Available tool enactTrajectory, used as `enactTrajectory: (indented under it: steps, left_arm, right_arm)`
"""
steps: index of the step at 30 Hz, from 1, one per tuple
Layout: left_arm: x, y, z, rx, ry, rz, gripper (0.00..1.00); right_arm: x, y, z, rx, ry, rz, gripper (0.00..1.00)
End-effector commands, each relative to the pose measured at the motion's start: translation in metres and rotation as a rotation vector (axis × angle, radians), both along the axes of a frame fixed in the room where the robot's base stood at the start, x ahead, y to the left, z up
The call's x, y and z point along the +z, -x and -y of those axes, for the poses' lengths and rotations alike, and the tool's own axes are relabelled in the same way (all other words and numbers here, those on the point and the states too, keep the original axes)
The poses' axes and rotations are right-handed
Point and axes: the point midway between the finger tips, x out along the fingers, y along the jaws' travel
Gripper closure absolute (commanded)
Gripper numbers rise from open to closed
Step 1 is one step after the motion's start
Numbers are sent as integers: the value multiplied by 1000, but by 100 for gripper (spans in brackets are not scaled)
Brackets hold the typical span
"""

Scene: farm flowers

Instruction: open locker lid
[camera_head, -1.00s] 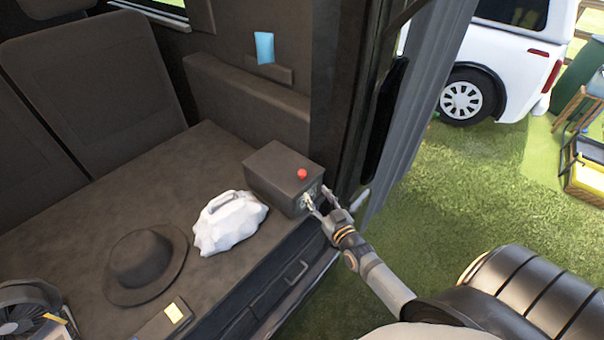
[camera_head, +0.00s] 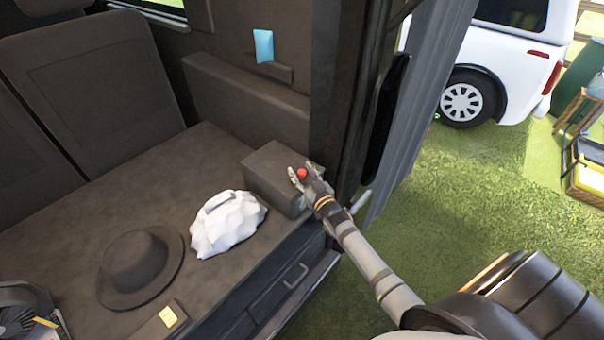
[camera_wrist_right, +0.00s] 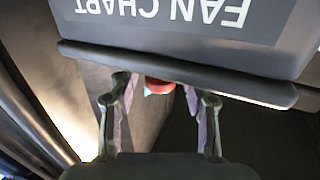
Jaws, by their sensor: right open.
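The locker is a dark grey box (camera_head: 268,172) at the right end of the dark bench in the head view. Its lid looks closed, with a red knob (camera_head: 302,173) on top. My right gripper (camera_head: 301,169) is open at the box's top right, with its fingers about the knob in the picture. In the right wrist view a red piece (camera_wrist_right: 160,85) shows between the spread fingers. I cannot tell whether they touch it. The arm hides part of the box's front. My left gripper is out of view.
A white crumpled bag (camera_head: 228,224) and a dark brimmed hat (camera_head: 140,266) lie left of the box. The door frame stands close at its right. A grey panel (camera_wrist_right: 185,35) with upside-down "FAN CHART" lettering fills the wrist view's top.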

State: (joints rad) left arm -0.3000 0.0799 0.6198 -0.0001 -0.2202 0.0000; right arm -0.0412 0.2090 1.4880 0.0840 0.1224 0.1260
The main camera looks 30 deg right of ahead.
Motion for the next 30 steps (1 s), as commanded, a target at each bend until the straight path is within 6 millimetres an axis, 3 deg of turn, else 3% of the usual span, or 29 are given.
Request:
enactTrajectory:
  steps: [4, 15, 25, 30]
  left_arm:
    - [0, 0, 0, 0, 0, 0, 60]
    - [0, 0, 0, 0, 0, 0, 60]
    - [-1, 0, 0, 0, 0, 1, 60]
    - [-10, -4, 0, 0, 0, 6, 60]
  right_arm:
    - [0, 0, 0, 0, 0, 0, 53]
    - [0, 0, 0, 0, 1, 1, 100]
    - [1, -1, 0, -1, 3, -2, 100]
    - [7, -18, 2, -9, 16, -31, 100]
